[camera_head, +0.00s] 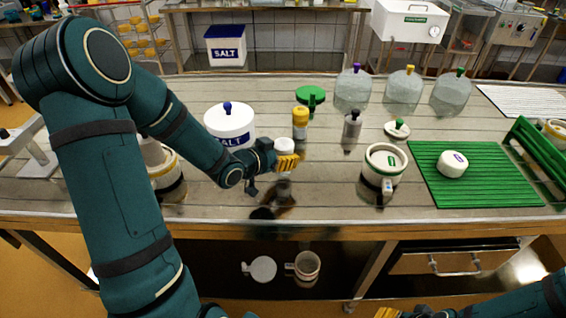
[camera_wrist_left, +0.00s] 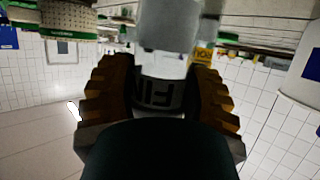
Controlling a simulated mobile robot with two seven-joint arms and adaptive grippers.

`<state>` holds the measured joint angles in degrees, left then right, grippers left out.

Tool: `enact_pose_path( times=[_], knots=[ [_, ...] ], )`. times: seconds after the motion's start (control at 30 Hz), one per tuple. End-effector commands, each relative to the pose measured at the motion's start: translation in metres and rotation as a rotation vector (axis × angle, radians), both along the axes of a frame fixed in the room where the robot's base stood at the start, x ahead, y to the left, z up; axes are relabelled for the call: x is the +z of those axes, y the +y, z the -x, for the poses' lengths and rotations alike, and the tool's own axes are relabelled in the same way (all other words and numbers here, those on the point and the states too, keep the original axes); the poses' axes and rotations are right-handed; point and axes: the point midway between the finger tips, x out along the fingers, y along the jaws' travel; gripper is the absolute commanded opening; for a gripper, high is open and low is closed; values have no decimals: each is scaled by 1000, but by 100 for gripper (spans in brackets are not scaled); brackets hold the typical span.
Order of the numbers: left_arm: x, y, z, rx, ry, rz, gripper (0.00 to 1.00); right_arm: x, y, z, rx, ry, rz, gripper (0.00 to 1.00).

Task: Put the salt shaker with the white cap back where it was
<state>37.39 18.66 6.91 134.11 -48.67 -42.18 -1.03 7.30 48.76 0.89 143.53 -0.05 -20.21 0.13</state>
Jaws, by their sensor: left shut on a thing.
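The salt shaker with the white cap (camera_head: 284,145) is held upright, or nearly so, between the yellow fingertips of my left gripper (camera_head: 286,163). It seems to be a little above the steel table; a dark shadow or reflection shows below it. In the left wrist view the shaker (camera_wrist_left: 160,92) sits between both fingers, with part of a dark label reading "FIN". The yellow-capped shaker (camera_head: 300,123) stands just behind it. A grey shaker with a dark cap (camera_head: 352,130) stands further right. My right gripper (camera_head: 388,313) is cut off at the bottom edge.
A white salt tub with a blue knob (camera_head: 229,122) stands left behind my left gripper. The table (camera_head: 320,195) is clear front-centre.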

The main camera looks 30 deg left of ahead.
Motion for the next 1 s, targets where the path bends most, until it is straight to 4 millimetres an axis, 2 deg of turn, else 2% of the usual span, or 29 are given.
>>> enact_pose_path(
  times=[0.03, 0.13, 0.53, 0.57, 0.6, 0.63, 1.0],
  knots=[
    [-11, 0, 0, 0, 3, 3, 12, -5, 0, -1, -1, -2, 0, 49],
    [-23, 0, 0, 2, 2, 2, 12, -8, 0, -2, -1, -4, 0, 49],
    [-27, 0, 0, 1, 0, 0, 12, -12, 0, -2, -1, -5, 1, 49],
    [-27, 0, 0, 1, 0, 1, 57, -12, 0, -2, -1, -6, 1, 49],
    [-26, 0, 0, 1, 1, 0, 71, -11, 0, -2, -1, -6, 1, 49],
    [-26, 0, 0, 1, 1, 0, 81, -11, 0, -2, -1, -6, 1, 49],
    [-24, 0, 0, 1, 0, 1, 81, -8, 0, -2, -1, -5, 1, 49]
  ],
)
